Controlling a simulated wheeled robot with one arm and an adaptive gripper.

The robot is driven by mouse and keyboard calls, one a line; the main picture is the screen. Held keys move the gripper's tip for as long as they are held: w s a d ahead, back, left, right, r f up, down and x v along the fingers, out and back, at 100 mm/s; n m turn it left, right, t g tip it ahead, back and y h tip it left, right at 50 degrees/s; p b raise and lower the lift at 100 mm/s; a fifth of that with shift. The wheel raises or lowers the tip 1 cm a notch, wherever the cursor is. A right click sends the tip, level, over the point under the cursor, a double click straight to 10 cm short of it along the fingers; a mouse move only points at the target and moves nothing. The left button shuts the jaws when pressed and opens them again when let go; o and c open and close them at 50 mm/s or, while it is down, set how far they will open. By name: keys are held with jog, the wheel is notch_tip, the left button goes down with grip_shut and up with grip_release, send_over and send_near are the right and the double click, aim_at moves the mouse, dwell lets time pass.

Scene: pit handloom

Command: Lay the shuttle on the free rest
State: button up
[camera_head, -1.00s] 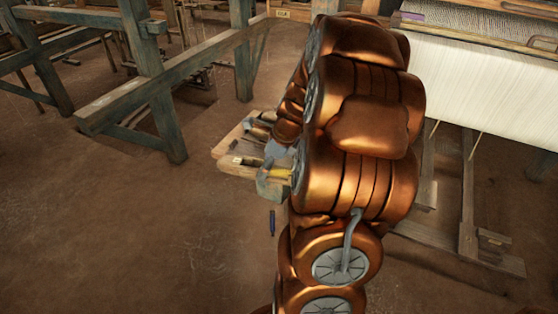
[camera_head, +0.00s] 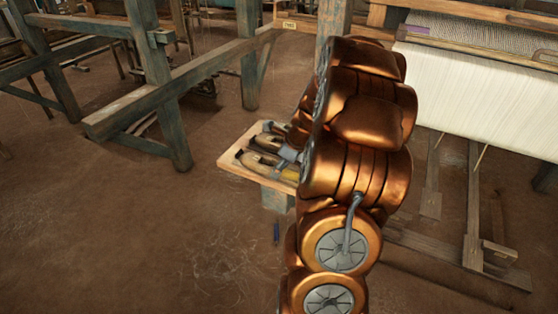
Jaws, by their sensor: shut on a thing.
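A small wooden stand top (camera_head: 232,160) with a raised rim stands left of my arm, with several slim wooden pieces on it. One boat-shaped wooden shuttle (camera_head: 256,164) lies near its front edge, and another long piece lies behind it. My gripper (camera_head: 289,154) shows only as a grey tip over the right part of the stand. It is shut on a shuttle, with a yellow part (camera_head: 290,175) showing just below the tip. My arm hides the rest of the gripper and the stand's right side. I cannot tell which rest is free, or whether the held shuttle touches the stand.
A loom with white warp (camera_head: 470,90) stands at the right, with treadle timbers (camera_head: 440,245) below. The floor at front left is clear.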

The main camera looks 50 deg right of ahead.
jog(key=w+d, duration=0.1)
jog(key=w, duration=0.1)
jog(key=w+d, duration=0.4)
jog(key=shift+f+p, duration=0.35)
jog(key=shift+f, duration=1.85)
jog(key=o, duration=1.5)
jog(key=shift+s, duration=0.1)
